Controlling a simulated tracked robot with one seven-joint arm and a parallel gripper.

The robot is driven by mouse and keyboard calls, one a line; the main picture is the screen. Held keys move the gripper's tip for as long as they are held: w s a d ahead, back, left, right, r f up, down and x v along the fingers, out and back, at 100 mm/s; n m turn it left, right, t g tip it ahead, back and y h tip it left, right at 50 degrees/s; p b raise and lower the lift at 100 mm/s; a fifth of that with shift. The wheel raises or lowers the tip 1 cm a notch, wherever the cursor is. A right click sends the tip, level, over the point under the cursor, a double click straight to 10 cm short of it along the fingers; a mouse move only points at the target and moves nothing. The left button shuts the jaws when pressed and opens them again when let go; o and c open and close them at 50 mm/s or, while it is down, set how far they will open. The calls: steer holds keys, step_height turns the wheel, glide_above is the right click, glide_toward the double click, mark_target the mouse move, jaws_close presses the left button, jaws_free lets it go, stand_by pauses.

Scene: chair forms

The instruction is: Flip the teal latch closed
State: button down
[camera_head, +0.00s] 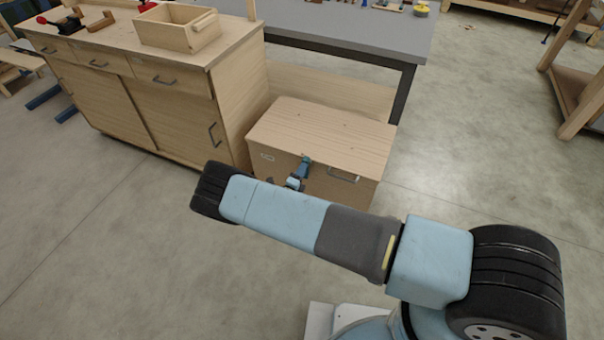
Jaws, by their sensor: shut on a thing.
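A low wooden chest (318,132) stands on the floor with its lid down. The teal latch (304,163) is small, on the upper middle of the chest's front, near the lid edge. My gripper (297,180) shows only in part, just above my arm and at the latch. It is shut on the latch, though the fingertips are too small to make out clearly. My arm hides the lower front of the chest below the latch.
A dark pull handle (343,177) is on the chest's front, right of the latch. A wooden cabinet (150,85) stands close on the left, with an open wooden box (178,32) on top. A grey-topped table (345,28) is behind. The floor (470,150) at right is clear.

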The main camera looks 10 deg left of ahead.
steer(key=shift+f, duration=0.1)
steer(key=c, duration=0.9)
jaws_free()
steer(key=shift+s+a, duration=0.1)
steer(key=v, duration=1.3)
steer(key=shift+s, duration=0.35)
